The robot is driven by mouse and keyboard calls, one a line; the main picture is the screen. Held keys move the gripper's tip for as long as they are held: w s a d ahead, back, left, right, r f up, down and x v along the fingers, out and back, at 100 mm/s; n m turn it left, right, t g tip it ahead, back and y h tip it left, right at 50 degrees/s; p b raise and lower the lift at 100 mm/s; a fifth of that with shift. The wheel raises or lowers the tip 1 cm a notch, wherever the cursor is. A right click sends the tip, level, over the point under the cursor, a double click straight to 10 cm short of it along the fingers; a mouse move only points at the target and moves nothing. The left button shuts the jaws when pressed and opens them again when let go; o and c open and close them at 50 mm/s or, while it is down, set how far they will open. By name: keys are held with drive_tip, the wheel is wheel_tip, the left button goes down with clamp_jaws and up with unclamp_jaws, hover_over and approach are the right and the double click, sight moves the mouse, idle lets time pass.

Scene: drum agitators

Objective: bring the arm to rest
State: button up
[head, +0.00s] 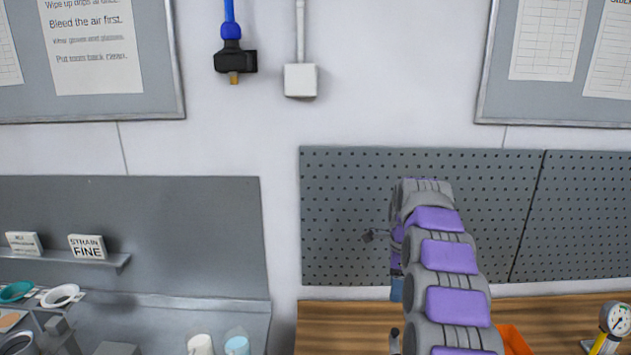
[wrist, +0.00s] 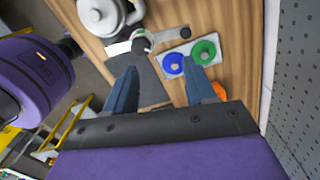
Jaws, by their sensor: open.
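My arm, grey and purple, rises in the head view in front of the pegboard, over the wooden bench (head: 345,322). My gripper (wrist: 162,82) shows in the wrist view with its two blue fingers apart and nothing between them. Past the fingertips are a dark grey flat piece (wrist: 145,80) and a light plate with a blue ring (wrist: 173,63) and a green ring (wrist: 204,51). In the head view the fingers are mostly hidden by the arm.
A white lidded pot (wrist: 108,15) stands on the bench. An orange bin (head: 513,340) and a gauge (head: 616,319) are at the right. The pegboard (head: 345,215) stands behind. A grey station at left holds a "STRAIN FINE" block (head: 87,246) and a white ring (head: 60,295).

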drive_tip(key=s+a+r+n+b, duration=0.1)
drive_tip(key=s+a+n+b, duration=0.15)
drive_tip(key=s+n, duration=0.6)
drive_tip(key=s+a+n+b, duration=0.2)
drive_tip(key=s+a+n, duration=0.15)
drive_tip(key=s, duration=0.95)
drive_tip(key=s+f+n+b, duration=0.1)
drive_tip(key=s+f+n, duration=0.2)
drive_tip(key=s, duration=0.6)
drive_tip(key=s+a+f+n+g+b, duration=0.1)
drive_tip(key=s+f+n, duration=0.2)
drive_tip(key=s, duration=0.6)
drive_tip(key=s+f+n+b, duration=0.2)
drive_tip(key=s+f, duration=0.3)
drive_tip(key=s, duration=0.4)
drive_tip(key=shift+a+n+g, duration=0.25)
drive_tip(key=shift+n+g, duration=0.05)
drive_tip(key=shift+n, duration=0.2)
